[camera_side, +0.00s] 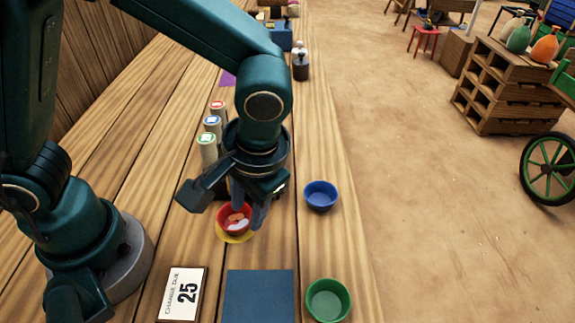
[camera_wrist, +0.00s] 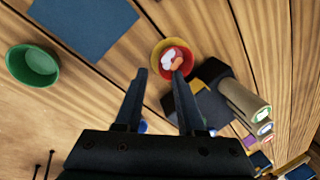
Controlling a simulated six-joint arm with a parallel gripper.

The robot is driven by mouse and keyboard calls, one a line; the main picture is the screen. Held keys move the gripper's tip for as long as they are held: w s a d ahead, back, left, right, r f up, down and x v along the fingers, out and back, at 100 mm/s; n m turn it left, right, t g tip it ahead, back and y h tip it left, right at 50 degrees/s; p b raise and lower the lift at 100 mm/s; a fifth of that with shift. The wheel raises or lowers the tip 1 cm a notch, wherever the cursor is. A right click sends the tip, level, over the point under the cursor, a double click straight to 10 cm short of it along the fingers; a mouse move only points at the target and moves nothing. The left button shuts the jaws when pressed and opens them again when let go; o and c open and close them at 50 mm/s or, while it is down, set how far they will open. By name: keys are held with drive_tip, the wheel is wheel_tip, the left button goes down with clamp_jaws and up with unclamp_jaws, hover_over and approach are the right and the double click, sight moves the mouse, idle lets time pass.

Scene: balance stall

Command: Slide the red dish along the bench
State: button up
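The red dish (camera_side: 224,220) holds a few orange and whitish pieces. In the wrist view the red dish (camera_wrist: 157,58) lies just beyond my fingertips, closest to the right-hand finger. My gripper (camera_side: 248,212) points down at the dish, and one finger partly covers it in the side view. In the wrist view my gripper (camera_wrist: 160,76) has its two fingers apart with nothing held between them. I cannot tell whether a finger touches the dish.
A blue dish (camera_side: 320,195) stands right of my gripper, and a green dish (camera_side: 328,300) at the front right. A dark blue mat (camera_side: 259,297) and a card reading 25 (camera_side: 183,294) lie in front. Several capped tubes (camera_side: 212,122) stand behind the red dish.

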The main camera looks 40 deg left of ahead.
sight(245, 226)
drive_tip(key=shift+x, duration=2.6)
clamp_jaws()
